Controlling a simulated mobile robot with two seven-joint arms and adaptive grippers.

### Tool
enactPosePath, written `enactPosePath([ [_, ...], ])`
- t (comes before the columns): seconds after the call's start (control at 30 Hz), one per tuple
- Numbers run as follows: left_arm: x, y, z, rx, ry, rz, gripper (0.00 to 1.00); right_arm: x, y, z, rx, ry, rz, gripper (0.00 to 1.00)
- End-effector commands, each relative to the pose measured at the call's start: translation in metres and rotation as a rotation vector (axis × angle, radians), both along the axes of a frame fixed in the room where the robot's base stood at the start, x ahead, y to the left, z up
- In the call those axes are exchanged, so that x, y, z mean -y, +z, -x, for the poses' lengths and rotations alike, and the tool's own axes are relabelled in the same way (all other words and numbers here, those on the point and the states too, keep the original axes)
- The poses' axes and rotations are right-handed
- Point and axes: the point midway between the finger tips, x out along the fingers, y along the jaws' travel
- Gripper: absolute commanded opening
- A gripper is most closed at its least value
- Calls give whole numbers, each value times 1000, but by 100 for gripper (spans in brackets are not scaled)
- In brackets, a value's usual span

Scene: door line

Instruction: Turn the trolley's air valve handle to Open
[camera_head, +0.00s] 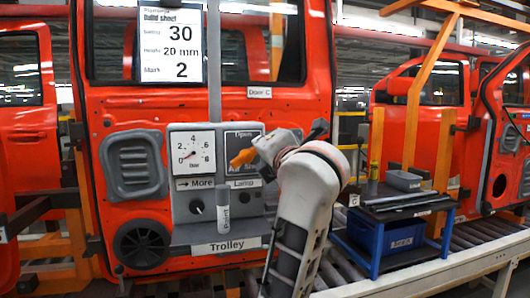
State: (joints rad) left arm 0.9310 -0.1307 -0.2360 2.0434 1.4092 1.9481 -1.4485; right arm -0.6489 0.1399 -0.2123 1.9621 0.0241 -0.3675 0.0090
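The trolley panel (180,235) stands before a red door, with a label reading Trolley. On it is a dark valve plate (231,139) with Open written along its top. An orange valve handle (242,158) shows in front of this plate, slanting slightly down to the left. My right gripper (262,148) is at the handle's right end, overlapping it in the picture. Its fingers are not clear, so I cannot tell whether it is shut on the handle. The gripper and wrist hide the plate's right part. My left gripper is not in view.
A white dial gauge (193,152) is left of the valve plate, with a dark knob (196,206) below. A grey cylinder marked Paint (223,212) stands on the shelf. A blue-framed cart (390,240) with a tray stands to the right, beside a roller conveyor.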

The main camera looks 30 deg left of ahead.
Motion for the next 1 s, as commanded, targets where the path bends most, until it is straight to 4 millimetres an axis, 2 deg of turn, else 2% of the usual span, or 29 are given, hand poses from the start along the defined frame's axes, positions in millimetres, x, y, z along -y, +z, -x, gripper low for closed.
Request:
enactPosePath([
  [0.6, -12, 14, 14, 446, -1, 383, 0, 0, -18, 1, -2, 1, 0, 34],
  [1.0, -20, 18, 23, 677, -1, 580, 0, 0, -33, 2, -6, 0, 0, 34],
])
